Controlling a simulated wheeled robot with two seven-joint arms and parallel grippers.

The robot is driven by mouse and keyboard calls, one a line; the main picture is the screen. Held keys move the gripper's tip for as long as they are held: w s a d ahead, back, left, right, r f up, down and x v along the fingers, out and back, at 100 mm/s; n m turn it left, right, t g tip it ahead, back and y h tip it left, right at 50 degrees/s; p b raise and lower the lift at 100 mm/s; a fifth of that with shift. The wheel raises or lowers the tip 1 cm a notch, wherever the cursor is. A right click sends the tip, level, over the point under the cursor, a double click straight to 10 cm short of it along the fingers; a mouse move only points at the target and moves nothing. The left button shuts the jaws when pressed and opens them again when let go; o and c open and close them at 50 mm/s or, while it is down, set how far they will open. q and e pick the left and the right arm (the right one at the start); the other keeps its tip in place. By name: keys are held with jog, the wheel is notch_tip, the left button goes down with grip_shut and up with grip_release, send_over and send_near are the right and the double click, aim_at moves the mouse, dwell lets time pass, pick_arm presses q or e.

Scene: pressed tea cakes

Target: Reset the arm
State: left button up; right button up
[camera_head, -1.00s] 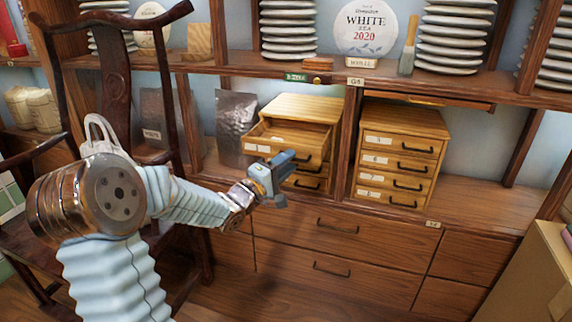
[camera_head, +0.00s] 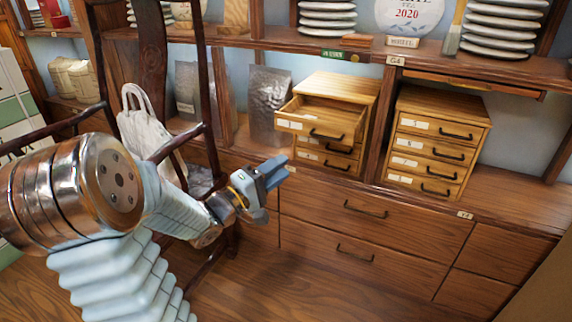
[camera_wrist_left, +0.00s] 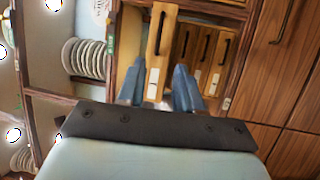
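My left gripper (camera_head: 274,174) is open and empty, in front of the lower cabinet and below left of the left wooden drawer chest (camera_head: 345,93). Its two blue-grey fingers (camera_wrist_left: 160,88) are spread apart in the left wrist view, with the chest beyond them. The top drawer (camera_head: 308,128) of that chest is pulled out; its drawers below look shut. The gripper is clear of the drawer handle. My right gripper is in neither view.
A dark wooden chair (camera_head: 207,90) with a white bag (camera_head: 150,127) stands beside my arm. A second drawer chest (camera_head: 436,113) is at right, shut. Shelves above hold stacked wrapped tea cakes (camera_head: 327,17). A cardboard box (camera_head: 530,290) is at lower right.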

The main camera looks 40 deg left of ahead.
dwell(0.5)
pick_arm(q)
jog(key=w+d+f+m+g+y, duration=0.1)
jog(key=w+d+f+g, duration=0.15)
jog(key=f, duration=0.55)
jog(key=w+d+f+m+g, duration=0.1)
jog(key=w+d+f+g, duration=0.2)
jog(key=f, duration=0.6)
jog(key=d+f+m+g, duration=0.35)
jog(key=d+f, duration=0.45)
jog(key=f, duration=0.4)
jog(key=s+d+f+m+g+h, duration=0.2)
jog(key=s+d+f+m+g, duration=0.6)
jog(key=s+d+f, duration=0.7)
jog(key=s+g, duration=0.2)
jog(key=s, duration=0.1)
jog(key=shift+f, duration=0.3)
